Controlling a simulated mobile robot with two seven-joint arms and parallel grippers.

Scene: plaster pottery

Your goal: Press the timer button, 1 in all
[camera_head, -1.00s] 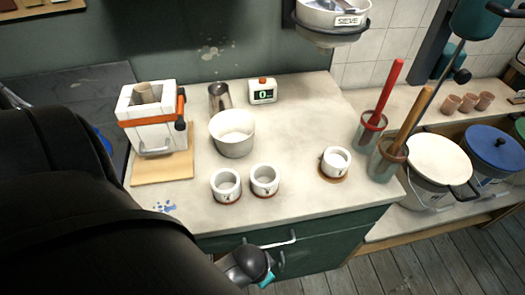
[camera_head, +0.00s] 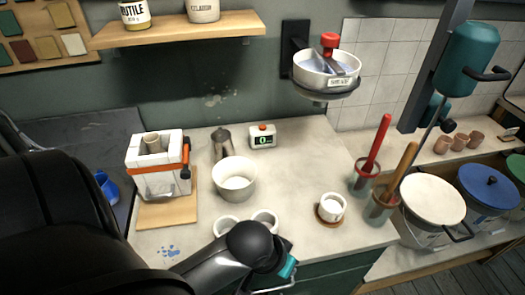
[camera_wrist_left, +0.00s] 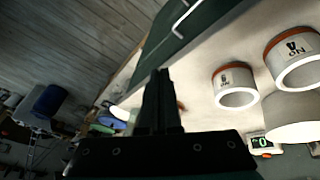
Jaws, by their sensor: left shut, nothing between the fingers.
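The timer (camera_head: 262,140) is a small white box with a green digit on a dark display and an orange-red button (camera_head: 263,127) on top. It stands at the back of the counter. My left gripper (camera_wrist_left: 160,75) is shut and empty. In the head view my left arm reaches over the counter's front edge, well in front of the timer, and the fingers are hard to make out. My right gripper is in neither view.
A white bowl (camera_head: 234,182) and a metal cup (camera_head: 222,143) stand near the timer. Two small white cups (camera_head: 226,226) are partly behind my left arm. A sieve bowl (camera_head: 326,78) hangs above at right. The counter right of the timer is clear.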

